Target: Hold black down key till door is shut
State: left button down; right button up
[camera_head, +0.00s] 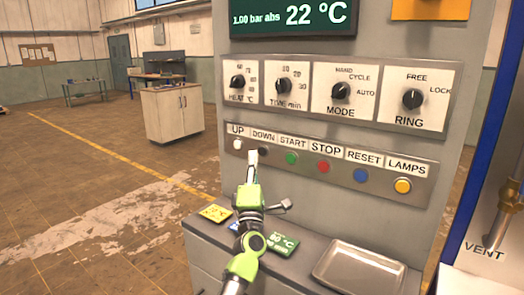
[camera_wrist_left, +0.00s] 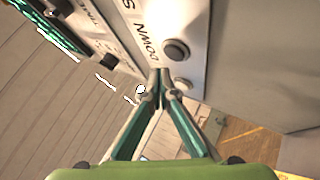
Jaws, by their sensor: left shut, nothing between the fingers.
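The black DOWN key (camera_head: 264,151) sits on the front panel, right of the white UP key (camera_head: 238,144). It shows as a dark round button in the left wrist view (camera_wrist_left: 177,50), below its DOWN label. My left gripper (camera_head: 252,155) is shut and empty. Its closed fingertips (camera_wrist_left: 159,73) are close to the panel, just left of the black key in the head view. A gap shows between tips and key in the wrist view; I cannot tell whether they touch the panel. I cannot make out the door. My right gripper is not in view.
Green START (camera_head: 291,158), red STOP (camera_head: 323,166), RESET (camera_head: 360,175) and yellow LAMPS (camera_head: 403,186) buttons continue rightward. Dials (camera_head: 340,91) are above. A ledge below holds cards (camera_head: 215,212) and a metal tray (camera_head: 357,272). A VENT pipe (camera_head: 507,205) is at right. Open floor lies left.

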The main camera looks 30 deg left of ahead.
pick_arm(q)
jog(key=s+p, duration=0.1)
jog(key=s, duration=0.3)
jog(key=shift+a+p, duration=0.15)
jog(key=shift+p, duration=0.15)
